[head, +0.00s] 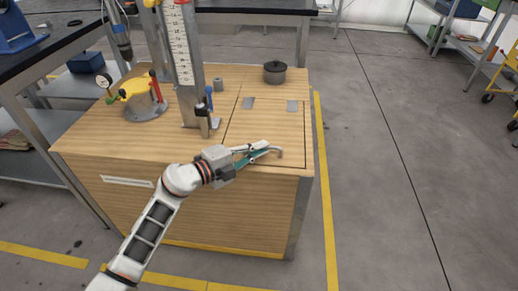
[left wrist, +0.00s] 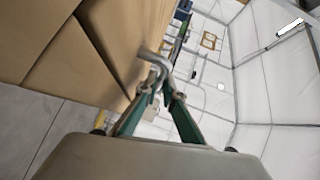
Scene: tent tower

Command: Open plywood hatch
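The plywood hatch (head: 262,128) is a square panel in the right part of the wooden cabinet's top. It lies flat and closed, with two grey hinges (head: 248,103) along its far edge. A bent metal handle (head: 278,152) is at its near edge. My left gripper (head: 264,149) reaches in low over that near edge, its green fingers around the handle. In the left wrist view the handle (left wrist: 156,65) is between the fingertips, which look closed on it. The plywood surface (left wrist: 100,45) is at the upper left there. My right gripper is not in view.
A dark lidded pot (head: 275,72) stands behind the hatch. A scale column (head: 184,65), a small post (head: 202,122) and a yellow-topped fixture (head: 139,95) stand to its left. Yellow tape (head: 325,190) marks the floor; open floor lies to the right.

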